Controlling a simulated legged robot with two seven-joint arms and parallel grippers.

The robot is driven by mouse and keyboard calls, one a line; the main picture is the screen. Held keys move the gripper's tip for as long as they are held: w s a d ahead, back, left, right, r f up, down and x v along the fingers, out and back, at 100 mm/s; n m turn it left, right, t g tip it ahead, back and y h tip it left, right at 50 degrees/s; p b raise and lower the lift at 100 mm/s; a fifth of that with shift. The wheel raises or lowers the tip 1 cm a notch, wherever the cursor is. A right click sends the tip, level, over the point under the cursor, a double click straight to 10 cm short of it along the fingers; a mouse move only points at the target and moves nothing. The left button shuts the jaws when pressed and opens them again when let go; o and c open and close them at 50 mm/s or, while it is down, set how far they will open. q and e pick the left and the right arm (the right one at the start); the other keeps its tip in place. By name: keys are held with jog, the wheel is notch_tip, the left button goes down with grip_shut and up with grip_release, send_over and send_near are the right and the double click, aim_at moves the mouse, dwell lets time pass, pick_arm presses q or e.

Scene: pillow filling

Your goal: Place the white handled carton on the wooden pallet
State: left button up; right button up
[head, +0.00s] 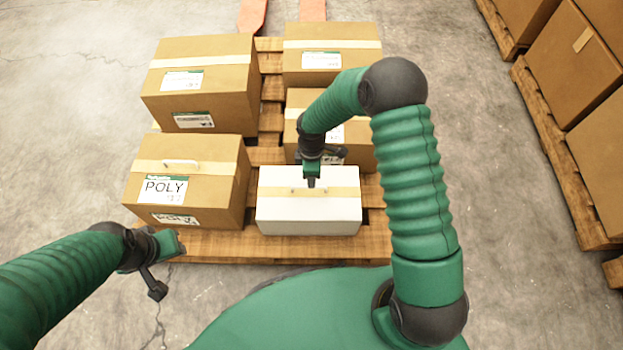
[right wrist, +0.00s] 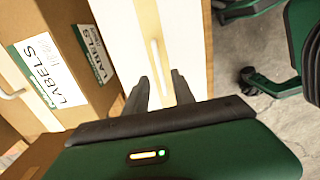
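The white carton (head: 280,215) has a tan tape band and a slim handle on top. It appears to rest on the front right of the wooden pallet (head: 225,246), right of the POLY box. My right gripper (head: 311,184) points down over its handle. In the right wrist view the carton (right wrist: 187,30) lies ahead of the right gripper (right wrist: 161,85); its fingers are apart, with the handle (right wrist: 157,62) lined up between them. Whether they straddle it or hover just above is unclear. My left gripper (head: 168,245) is off the pallet's front left, empty; its fingers are unclear.
The brown POLY box (head: 215,180) stands close left of the carton. Another brown box (head: 361,150) is just behind it, and two more (head: 205,75), (head: 330,70) fill the back. Loaded pallets (head: 560,170) stand at right. Bare concrete lies between.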

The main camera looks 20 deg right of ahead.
jog(key=s+r+m+t, duration=0.1)
jog(key=s+r+m, duration=0.5)
jog(key=r, duration=0.3)
jog(key=s+r+m+t+p, duration=0.1)
jog(key=s+r+m, duration=0.6)
jog(key=r, duration=0.3)
jog(key=shift+s+d+r+t, duration=0.3)
jog(key=shift+s+t, duration=0.1)
jog(key=shift+s, duration=0.4)
